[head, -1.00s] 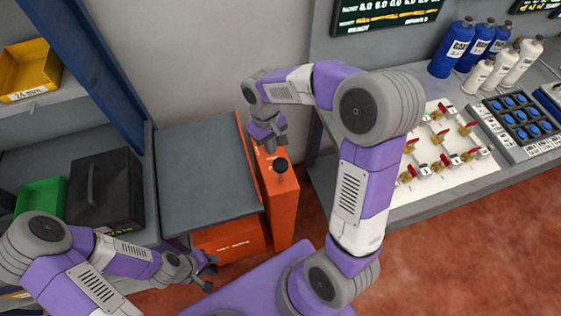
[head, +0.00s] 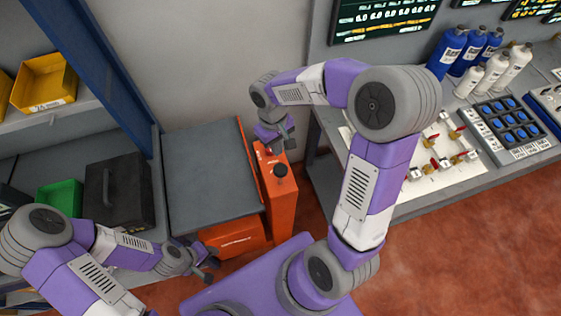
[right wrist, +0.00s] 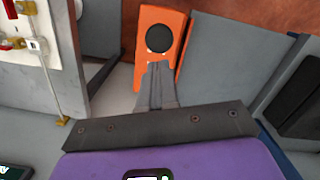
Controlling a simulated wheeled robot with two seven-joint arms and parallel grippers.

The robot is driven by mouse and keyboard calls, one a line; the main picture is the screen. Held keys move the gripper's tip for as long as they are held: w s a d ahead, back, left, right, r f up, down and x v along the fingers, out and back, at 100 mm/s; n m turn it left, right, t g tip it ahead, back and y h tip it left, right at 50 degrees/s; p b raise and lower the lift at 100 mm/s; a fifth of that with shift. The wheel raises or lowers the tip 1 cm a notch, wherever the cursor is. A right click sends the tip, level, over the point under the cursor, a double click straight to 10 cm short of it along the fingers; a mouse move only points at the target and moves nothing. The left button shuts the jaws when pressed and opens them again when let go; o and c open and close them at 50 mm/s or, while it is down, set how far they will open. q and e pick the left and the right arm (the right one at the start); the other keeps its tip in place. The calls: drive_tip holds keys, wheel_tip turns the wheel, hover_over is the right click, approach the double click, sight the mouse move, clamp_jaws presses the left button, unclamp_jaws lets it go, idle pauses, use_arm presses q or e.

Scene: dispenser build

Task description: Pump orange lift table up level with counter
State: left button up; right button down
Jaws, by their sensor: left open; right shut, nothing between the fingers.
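The orange lift table has a flat grey top (head: 210,175) and an orange base (head: 232,238). An orange upright housing (head: 280,205) with a dark round knob (head: 281,170) stands at its right side. The knob also shows in the right wrist view (right wrist: 160,38). My right gripper (head: 286,147) is shut and empty, just behind the knob and over the housing; whether it touches is unclear. Its closed fingers (right wrist: 156,72) point at the housing. My left gripper (head: 212,270) is open and empty, in front of the lift table's front edge.
The grey counter (head: 420,195) on the right carries valves on a white sheet, bottles (head: 470,50) and a blue-button panel (head: 510,120). A shelf on the left holds a black case (head: 118,190), a green bin (head: 62,197) and yellow bins (head: 45,82). Red floor lies free at lower right.

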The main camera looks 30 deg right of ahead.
sight(279, 167)
idle(0.4)
drive_tip(key=f+b, duration=0.3)
drive_tip(key=f, duration=0.1)
drive_tip(key=f+b, duration=0.2)
drive_tip(key=f, duration=0.1)
drive_tip(key=shift+s+b, duration=0.35)
drive_tip(key=shift+s, duration=0.05)
drive_tip(key=shift+r, duration=0.1)
